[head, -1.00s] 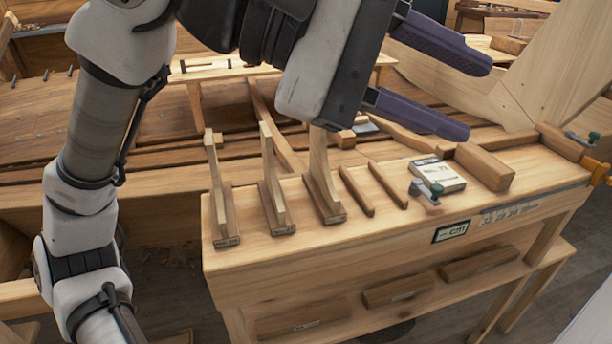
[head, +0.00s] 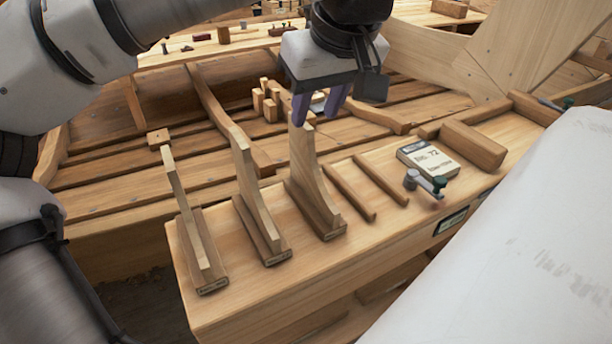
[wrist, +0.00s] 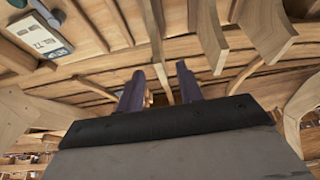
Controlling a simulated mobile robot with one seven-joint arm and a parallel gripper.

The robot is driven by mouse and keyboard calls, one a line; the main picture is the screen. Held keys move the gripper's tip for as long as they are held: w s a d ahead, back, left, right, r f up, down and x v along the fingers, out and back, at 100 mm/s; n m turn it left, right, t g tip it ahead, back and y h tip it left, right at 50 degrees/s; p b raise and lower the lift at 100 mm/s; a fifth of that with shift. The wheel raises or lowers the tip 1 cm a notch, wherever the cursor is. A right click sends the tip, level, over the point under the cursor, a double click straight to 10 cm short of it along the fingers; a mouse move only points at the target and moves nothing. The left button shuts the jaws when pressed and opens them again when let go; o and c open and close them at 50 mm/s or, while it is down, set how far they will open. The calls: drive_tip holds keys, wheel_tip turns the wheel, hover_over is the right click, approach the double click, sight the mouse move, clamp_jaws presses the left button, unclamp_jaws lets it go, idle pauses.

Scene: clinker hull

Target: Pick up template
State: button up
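Three curved wooden templates stand upright on small bases along the bench: a left one (head: 188,215), a middle one (head: 252,195) and a right one (head: 304,170). The wrist view shows them at the top, the right one (wrist: 155,35), the middle one (wrist: 208,38) and the left one (wrist: 268,30). My gripper (head: 319,108) points down near the top of the right template, on its hull side. Its purple fingers are apart, and they also show in the wrist view (wrist: 160,88) with no template between them. The exact gap to the right template cannot be told.
The bench (head: 240,300) also holds two thin sticks (head: 365,185), a labelled box (head: 428,158), a small clamp (head: 425,183) and a wooden block (head: 473,145). Behind lies the planked hull (head: 110,175) with small blocks (head: 268,100) on it.

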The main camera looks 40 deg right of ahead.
sight(311, 138)
drive_tip(key=p+x, duration=0.1)
drive_tip(key=x, duration=0.8)
drive_tip(key=shift+d+f+p, duration=0.25)
drive_tip(key=shift+f+p, duration=0.05)
drive_tip(key=shift+p, duration=0.1)
clamp_jaws()
